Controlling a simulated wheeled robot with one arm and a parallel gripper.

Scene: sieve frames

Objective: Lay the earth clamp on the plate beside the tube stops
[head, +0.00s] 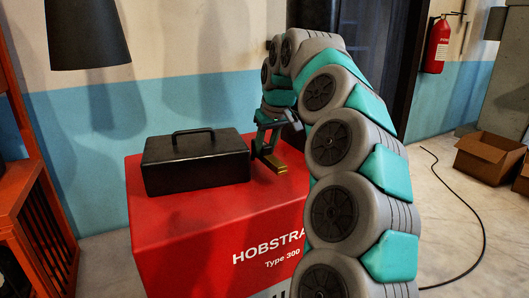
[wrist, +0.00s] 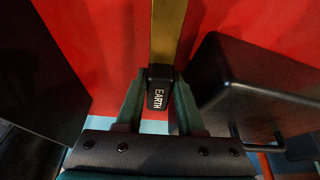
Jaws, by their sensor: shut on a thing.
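The earth clamp has a black block lettered EARTH (wrist: 159,88) and a brass bar (wrist: 168,32) that runs away from my gripper. In the head view its brass part (head: 274,165) shows over the top of the red machine, to the right of the black toolbox. My gripper (wrist: 158,90) is shut on the black block, one finger at each side. In the head view my gripper (head: 262,147) is small and partly dark. I cannot tell whether the clamp touches the machine top. I see no plate or tube stops in either view.
The red machine (head: 180,228) is lettered HOBSTRA, Type 300. A black toolbox (head: 195,162) with a handle stands on it, and shows close on the right in the wrist view (wrist: 255,85). An orange rack (head: 30,180) stands left. A cable (head: 480,215) and cardboard boxes (head: 488,157) lie right.

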